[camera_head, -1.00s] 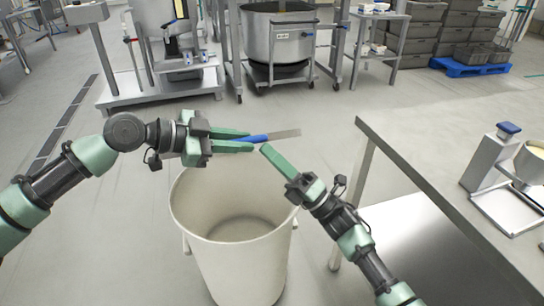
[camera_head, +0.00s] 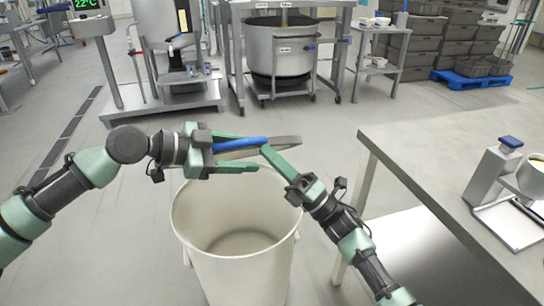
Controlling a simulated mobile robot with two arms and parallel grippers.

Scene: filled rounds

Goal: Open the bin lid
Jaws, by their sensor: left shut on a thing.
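A cream, round bin (camera_head: 238,270) stands on the floor below my grippers, its mouth open and no lid visible on it. My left gripper (camera_head: 238,152) is above the far part of the bin's rim, shut on a blue-handled tool (camera_head: 242,143). The tool's flat beige-grey part points right, roughly level. My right gripper (camera_head: 270,152) comes in from the lower right, its fingertips close to or touching that flat part; I cannot tell which. Its fingers overlap in this view, so their gap is hidden.
A steel table (camera_head: 440,180) with a scale (camera_head: 500,185) stands at the right. A large wheeled vat (camera_head: 281,50) and a steel platform machine (camera_head: 175,90) are at the back. Grey crates (camera_head: 440,45) on a blue pallet (camera_head: 472,78) are far right. Floor left of the bin is clear.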

